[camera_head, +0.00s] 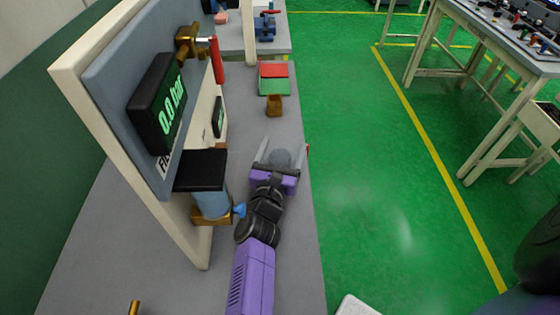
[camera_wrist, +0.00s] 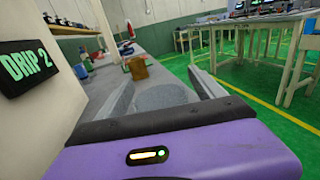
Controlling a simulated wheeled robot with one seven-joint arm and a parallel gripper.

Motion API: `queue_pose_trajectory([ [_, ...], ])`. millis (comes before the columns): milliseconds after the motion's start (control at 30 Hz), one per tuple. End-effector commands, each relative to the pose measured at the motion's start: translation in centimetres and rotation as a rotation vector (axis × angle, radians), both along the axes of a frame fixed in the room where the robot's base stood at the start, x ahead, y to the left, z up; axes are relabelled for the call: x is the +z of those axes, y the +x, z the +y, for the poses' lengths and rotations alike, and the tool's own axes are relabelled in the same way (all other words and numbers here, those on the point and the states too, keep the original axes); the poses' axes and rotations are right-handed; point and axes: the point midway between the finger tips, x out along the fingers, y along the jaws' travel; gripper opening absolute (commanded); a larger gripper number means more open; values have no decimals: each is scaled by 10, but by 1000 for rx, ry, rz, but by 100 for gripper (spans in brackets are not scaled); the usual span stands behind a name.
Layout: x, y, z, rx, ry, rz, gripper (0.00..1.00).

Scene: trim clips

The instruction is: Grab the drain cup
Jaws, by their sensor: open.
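A grey, rounded, cup-like thing (camera_head: 280,158) stands at the bench's right side, between the fingers of my gripper (camera_head: 278,153). It looks like the drain cup, but I cannot tell for sure. In the wrist view the grey thing (camera_wrist: 165,96) fills the gap between the two fingers, its lower part hidden behind the purple gripper body. My gripper is open, one finger on each side of it. I cannot tell whether either finger touches it.
A filter unit (camera_head: 212,203) with a black top, blue bowl and blue knob (camera_head: 240,210) stands left of my wrist against the panel (camera_head: 110,80). A brown block-like thing (camera_head: 274,105) and red and green bins (camera_head: 273,71) are farther along the bench (camera_head: 285,210). Green floor lies right.

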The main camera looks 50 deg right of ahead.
Motion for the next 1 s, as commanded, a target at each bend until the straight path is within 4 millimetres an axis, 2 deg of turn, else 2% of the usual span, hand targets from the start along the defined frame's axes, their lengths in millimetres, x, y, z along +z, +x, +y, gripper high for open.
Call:
queue_pose_trajectory([
  [267,-1,1,-3,1,1,0,78],
  [367,-1,1,-3,1,1,0,62],
  [600,0,1,-3,1,1,0,15],
  [633,0,1,-3,0,0,0,13],
  [1000,5,2,-3,0,0,-1,13],
])
